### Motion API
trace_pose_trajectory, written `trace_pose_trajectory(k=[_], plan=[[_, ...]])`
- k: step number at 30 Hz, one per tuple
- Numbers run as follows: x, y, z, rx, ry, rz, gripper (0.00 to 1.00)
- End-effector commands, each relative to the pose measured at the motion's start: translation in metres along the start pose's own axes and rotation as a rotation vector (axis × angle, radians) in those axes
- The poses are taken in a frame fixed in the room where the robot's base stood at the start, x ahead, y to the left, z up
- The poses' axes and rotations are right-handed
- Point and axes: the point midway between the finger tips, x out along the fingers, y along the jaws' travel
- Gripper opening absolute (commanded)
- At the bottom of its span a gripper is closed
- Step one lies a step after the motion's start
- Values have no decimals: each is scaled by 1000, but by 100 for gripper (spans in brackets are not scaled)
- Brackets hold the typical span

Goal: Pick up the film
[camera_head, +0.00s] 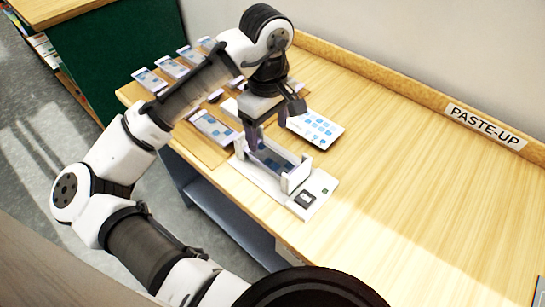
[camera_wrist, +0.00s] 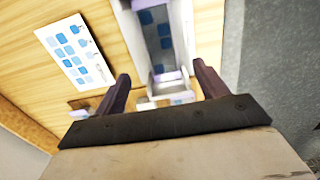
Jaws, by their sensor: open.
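A dark translucent sheet with blue squares, which looks like the film (camera_head: 270,160), sits in a white holder (camera_head: 300,178) on the wooden table. In the wrist view the film (camera_wrist: 158,40) lies between the raised walls of the holder (camera_wrist: 183,25). My gripper (camera_head: 259,140) is over the far end of the holder, pointing down, with its purple fingers apart. In the wrist view the open gripper (camera_wrist: 161,72) has one finger on either side of the film's near end. I cannot tell whether the fingers touch it.
A white card with blue squares (camera_head: 316,129) lies just behind the holder. The right part of the table (camera_head: 430,200) is clear. A "PASTE-UP" sign (camera_head: 485,127) marks the back ledge.

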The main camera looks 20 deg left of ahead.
Motion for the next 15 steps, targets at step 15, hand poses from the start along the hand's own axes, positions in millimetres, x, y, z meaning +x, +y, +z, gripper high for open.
trace_pose_trajectory(k=[15], plan=[[56,-4,-1,1,-1,1,73]])
